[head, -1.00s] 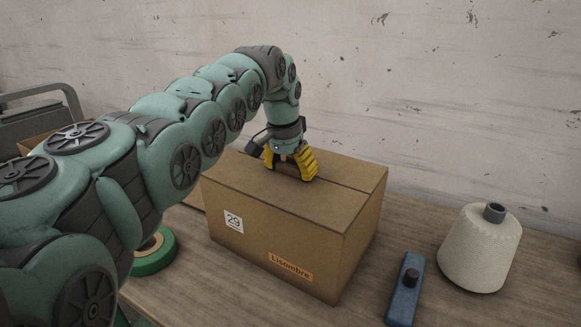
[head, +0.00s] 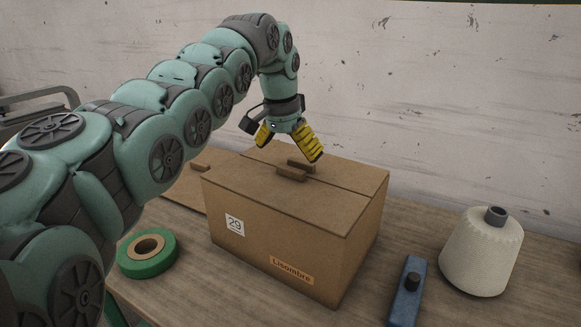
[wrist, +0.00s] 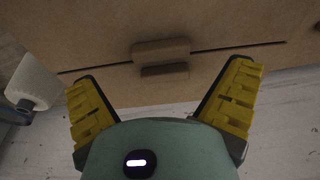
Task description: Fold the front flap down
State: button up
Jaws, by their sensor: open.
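The cardboard box (head: 250,234) stands on the table, a "29" label and a "Lisombre" label on its front. Its front flap (head: 310,200) lies down across the top, about level with the back flap (head: 345,180). A thin seam runs between them. A small brown tab (head: 291,174) sits on the front flap by the seam, and a second tab (head: 301,164) is just behind it. My gripper (head: 290,150) is open and empty above the tabs. In the wrist view the front flap (wrist: 100,35) fills the top, with both tabs between my spread fingers.
A cardboard panel with a tab (head: 201,167) is left of the box. A green tape roll (head: 135,262) lies front left. A blue tool with a dark knob (head: 404,300) and a cream yarn cone (head: 478,255) are at right. The wall is close behind.

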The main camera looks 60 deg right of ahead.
aim_at(285, 181)
notch_tip(285, 181, up, 6)
jog(key=a, duration=0.1)
jog(key=shift+w, duration=0.1)
dwell(0.6)
